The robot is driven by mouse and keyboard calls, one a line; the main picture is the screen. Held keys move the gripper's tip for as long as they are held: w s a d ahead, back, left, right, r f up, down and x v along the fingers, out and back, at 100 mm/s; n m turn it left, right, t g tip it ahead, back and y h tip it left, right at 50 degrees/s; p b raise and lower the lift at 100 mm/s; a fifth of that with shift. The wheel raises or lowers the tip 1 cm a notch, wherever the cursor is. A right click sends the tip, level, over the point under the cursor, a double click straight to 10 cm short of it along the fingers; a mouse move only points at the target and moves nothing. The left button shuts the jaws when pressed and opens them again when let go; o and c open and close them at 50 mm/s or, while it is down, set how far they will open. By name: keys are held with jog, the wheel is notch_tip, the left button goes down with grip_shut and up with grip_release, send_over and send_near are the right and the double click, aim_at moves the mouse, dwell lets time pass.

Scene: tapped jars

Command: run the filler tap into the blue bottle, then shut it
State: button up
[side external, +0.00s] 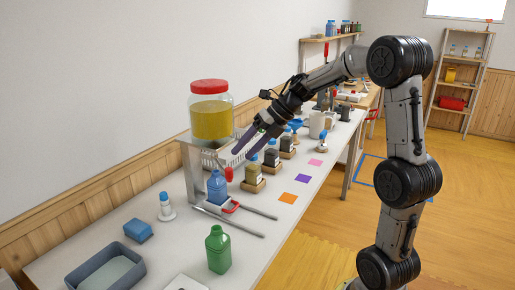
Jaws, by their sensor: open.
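The filler jar (212,118) has a red lid and holds yellow liquid. It sits on a grey stand (192,172). Its tap shows a red handle (229,174) at the stand's front, hanging down. I cannot tell whether the tap is open, and no stream is visible. The blue bottle (217,187) stands upright just below and left of the red handle in the picture; its fill level cannot be seen. My gripper (243,151) is open and empty, its purple fingers pointing down-left, above and right of the handle, apparently apart from it.
A green bottle (218,250), a grey tray (105,270), a blue sponge (138,230) and a small white bottle (166,207) stand nearer. A red-and-white item (230,206) lies beside the blue bottle. Dark jars on wooden blocks (250,184) stand to the right.

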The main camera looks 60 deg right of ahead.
aim_at(229, 168)
jog(key=shift+x, duration=3.1)
jog(key=shift+w+a+f, duration=0.1)
jog(key=shift+a+f, duration=0.05)
jog(key=shift+a, duration=0.05)
jog(key=shift+c, duration=0.2)
